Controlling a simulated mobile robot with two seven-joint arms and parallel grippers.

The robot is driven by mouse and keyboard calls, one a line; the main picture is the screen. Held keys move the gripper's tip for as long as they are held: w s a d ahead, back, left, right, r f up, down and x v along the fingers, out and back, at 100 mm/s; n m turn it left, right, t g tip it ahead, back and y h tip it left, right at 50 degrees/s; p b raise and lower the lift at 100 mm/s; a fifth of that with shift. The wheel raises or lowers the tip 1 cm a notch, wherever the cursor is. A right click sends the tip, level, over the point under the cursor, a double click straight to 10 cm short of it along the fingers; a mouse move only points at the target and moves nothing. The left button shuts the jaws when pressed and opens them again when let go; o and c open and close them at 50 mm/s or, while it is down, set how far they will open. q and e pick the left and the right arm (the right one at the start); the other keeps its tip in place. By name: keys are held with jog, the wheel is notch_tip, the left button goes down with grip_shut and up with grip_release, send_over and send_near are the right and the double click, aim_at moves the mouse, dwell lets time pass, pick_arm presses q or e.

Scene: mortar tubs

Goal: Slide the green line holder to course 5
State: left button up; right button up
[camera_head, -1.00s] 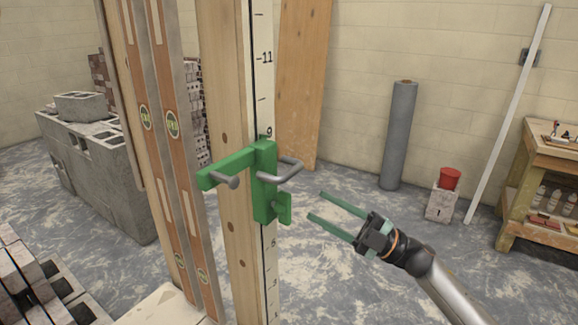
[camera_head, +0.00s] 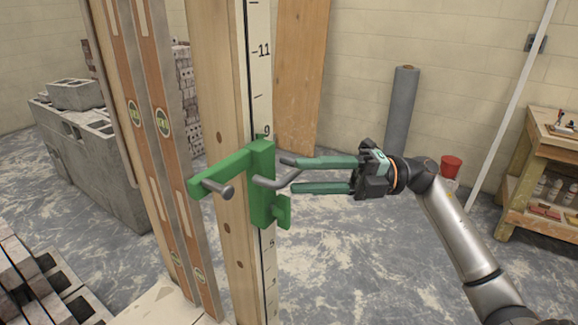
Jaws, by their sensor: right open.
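The green line holder (camera_head: 262,180) sits on the upright wooden pole (camera_head: 216,120), against its white numbered scale (camera_head: 259,85). Its top edge is just below the 9 mark, and its body hides the marks behind it. A grey metal handle (camera_head: 300,172) sticks out on its right side, and a grey peg (camera_head: 217,188) on its left. My right gripper (camera_head: 291,175) is open, with its green fingers pointing left at the handle, one finger above and one below its bar. I cannot tell whether they touch it. My left gripper is not in view.
Two orange spirit levels (camera_head: 160,120) lean left of the pole. Grey blocks (camera_head: 90,160) are stacked behind at the left, and bricks (camera_head: 40,280) lie at lower left. A grey roll (camera_head: 402,110), a red bucket (camera_head: 451,166) and a wooden shelf (camera_head: 550,150) stand at the right.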

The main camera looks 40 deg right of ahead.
aim_at(296, 176)
jog(key=shift+p+x, duration=0.4)
jog(key=shift+x, duration=1.4)
grip_shut()
